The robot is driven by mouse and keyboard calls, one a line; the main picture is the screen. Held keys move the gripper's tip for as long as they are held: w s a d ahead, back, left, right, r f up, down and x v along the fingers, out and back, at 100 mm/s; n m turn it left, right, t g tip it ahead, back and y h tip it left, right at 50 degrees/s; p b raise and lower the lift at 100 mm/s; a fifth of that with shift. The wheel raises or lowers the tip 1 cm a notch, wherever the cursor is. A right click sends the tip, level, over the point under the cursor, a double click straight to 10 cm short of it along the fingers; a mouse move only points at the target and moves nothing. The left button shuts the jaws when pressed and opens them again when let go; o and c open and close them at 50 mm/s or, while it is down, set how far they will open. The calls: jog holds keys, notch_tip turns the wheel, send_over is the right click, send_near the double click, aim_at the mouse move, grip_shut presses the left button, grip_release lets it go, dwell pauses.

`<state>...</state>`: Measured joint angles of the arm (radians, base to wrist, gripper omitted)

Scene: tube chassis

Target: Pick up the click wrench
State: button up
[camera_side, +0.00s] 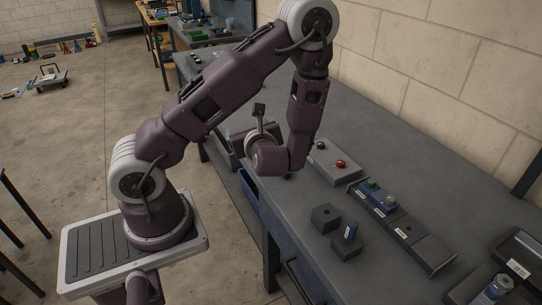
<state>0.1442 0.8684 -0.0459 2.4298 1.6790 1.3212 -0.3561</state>
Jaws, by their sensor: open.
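I cannot make out a click wrench for certain in the side view. My gripper (240,143) is at the end of my arm, above the near edge of the grey workbench (400,140). It is open. Its fingertips are small and partly hidden by my wrist, and I see nothing held between them. The bench area behind my wrist is hidden.
A grey box (334,161) with red and dark knobs stands right of my wrist. A long dark rack (425,248) holds green, blue and clear parts. Two dark blocks stand nearer, one with a blue piece (351,230). A dark tray (521,262) is at lower right.

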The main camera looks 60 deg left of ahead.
jog(key=w+f+m+t, duration=0.1)
jog(key=f, duration=0.2)
jog(key=w+d+f+m+t+h, duration=0.1)
jog(key=f+m, duration=0.1)
jog(key=f, duration=0.1)
jog(key=w+d+f+m+t+h, duration=0.1)
jog(key=w+f+m, duration=0.1)
jog(key=f, duration=0.1)
jog(key=x, duration=0.7)
jog(key=shift+w+d, duration=0.15)
jog(key=shift+w, duration=0.1)
jog(key=c, duration=1.8)
